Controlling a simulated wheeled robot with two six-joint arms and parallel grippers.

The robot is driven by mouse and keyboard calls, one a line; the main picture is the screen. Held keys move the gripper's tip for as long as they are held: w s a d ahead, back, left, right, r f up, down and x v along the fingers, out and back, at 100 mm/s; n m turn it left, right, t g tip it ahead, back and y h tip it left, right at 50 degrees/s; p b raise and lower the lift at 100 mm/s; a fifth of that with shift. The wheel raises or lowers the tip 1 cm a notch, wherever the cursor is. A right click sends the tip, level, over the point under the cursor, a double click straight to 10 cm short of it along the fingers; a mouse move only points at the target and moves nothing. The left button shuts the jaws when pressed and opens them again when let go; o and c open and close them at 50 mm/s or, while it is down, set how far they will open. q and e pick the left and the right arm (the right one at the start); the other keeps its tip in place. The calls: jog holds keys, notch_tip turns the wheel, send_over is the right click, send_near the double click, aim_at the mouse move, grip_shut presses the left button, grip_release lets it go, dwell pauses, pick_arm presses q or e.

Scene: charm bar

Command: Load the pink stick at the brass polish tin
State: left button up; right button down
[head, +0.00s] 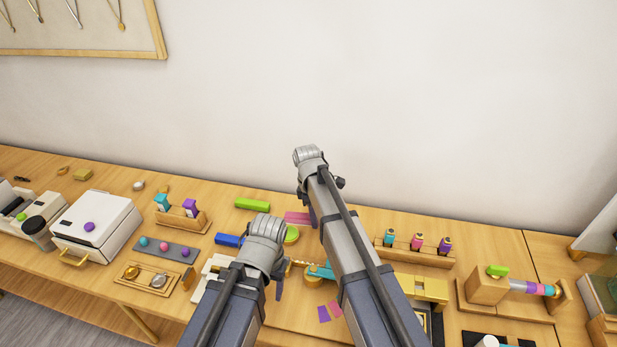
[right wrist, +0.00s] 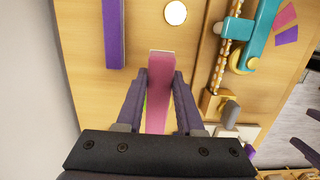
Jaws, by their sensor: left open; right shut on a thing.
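The pink stick (right wrist: 158,90) is between the two fingers of my right gripper (right wrist: 160,82), which is shut on it. In the head view the pink stick (head: 297,218) shows just left of my right gripper (head: 313,220), partly covered by my arm. My left gripper (head: 279,292) is open, lower left of it in the head view. Its spread fingers also show at the right edge of the right wrist view (right wrist: 309,133). I cannot tell for sure which thing is the brass polish tin; a small silver round thing (head: 138,186) stands at the back left.
A green stick (head: 252,204) and a blue stick (head: 228,240) lie nearby. A purple stick (right wrist: 113,35) and a white disc (right wrist: 176,13) lie near the pink one. A teal tool (head: 320,271) holds a chain. A wooden rack (head: 415,255) of bottles stands right.

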pick_arm(q)
jog(key=shift+f+b, duration=2.45)
jog(key=shift+f, duration=0.25)
pick_arm(e)
jog(key=shift+f, duration=2.7)
pick_arm(q)
jog(key=shift+f+b, duration=0.4)
pick_arm(e)
jog(key=shift+f, duration=0.4)
pick_arm(q)
jog(key=shift+r, duration=0.15)
pick_arm(e)
jog(key=shift+r, duration=0.15)
notch_tip(320, 180, up, 7)
jog(key=p, duration=0.7)
pick_arm(q)
notch_tip(320, 180, up, 7)
